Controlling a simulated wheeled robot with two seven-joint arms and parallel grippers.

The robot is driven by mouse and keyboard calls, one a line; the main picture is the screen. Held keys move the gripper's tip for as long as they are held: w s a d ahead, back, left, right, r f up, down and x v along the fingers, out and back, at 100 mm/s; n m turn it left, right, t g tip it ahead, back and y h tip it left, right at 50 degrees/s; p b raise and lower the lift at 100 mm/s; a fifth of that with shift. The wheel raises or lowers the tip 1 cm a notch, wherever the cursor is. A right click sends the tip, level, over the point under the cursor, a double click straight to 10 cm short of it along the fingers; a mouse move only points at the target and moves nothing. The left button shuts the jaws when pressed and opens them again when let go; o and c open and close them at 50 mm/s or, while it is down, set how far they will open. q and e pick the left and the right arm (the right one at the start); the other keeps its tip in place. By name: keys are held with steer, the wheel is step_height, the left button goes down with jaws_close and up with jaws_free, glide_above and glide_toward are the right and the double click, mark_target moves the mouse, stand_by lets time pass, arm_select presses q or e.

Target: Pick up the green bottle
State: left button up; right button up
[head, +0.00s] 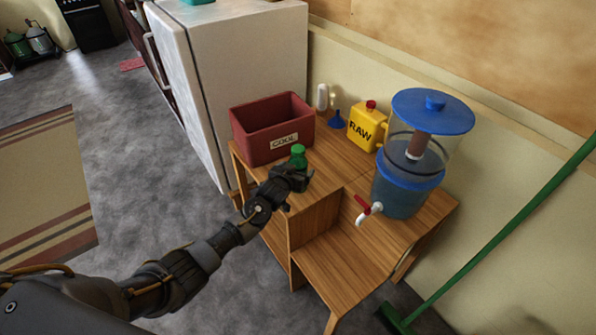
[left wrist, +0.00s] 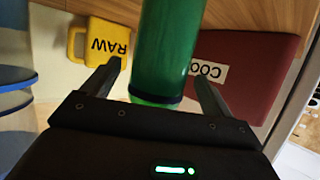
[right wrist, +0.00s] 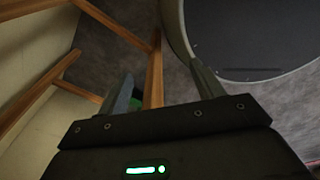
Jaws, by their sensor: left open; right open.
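The green bottle (head: 298,156) stands on the wooden table (head: 325,165), in front of the red box marked COOL (head: 271,130). My left gripper (head: 294,176) is at the bottle, and its hand hides the bottle's lower part in the head view. In the left wrist view, the bottle (left wrist: 166,50) is between the two spread fingers of the left gripper (left wrist: 163,85), which is open. My right gripper (right wrist: 162,90) is open and empty in the right wrist view, near wooden legs and the grey floor.
A yellow RAW jug (head: 364,128), a blue funnel (head: 337,120) and a water dispenser (head: 413,150) with a red-handled tap stand on the table. A white fridge (head: 240,60) is behind at left. A green broom (head: 500,230) leans at right.

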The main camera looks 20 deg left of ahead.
mark_target(296, 155)
arm_select(q)
steer(key=shift+x, duration=1.15)
steer(key=shift+r, duration=0.1)
steer(key=c, duration=1.5)
steer(key=shift+r, duration=0.1)
steer(key=shift+w+r, duration=0.1)
steer(key=shift+r, duration=0.15)
step_height(296, 155, up, 2)
steer(key=shift+r, duration=0.25)
steer(key=s+r, duration=0.2)
steer(key=r, duration=0.1)
steer(key=s+r, duration=0.2)
steer(key=s, duration=0.1)
steer(key=shift+s+a+r+b, duration=0.15)
steer(key=shift+r+b, duration=0.25)
steer(key=d+b+v, duration=0.1)
steer(key=v, duration=0.8)
steer(key=shift+s+a+r+b, duration=0.25)
steer(key=shift+s+a+b, duration=0.05)
steer(key=shift+a+b, duration=0.1)
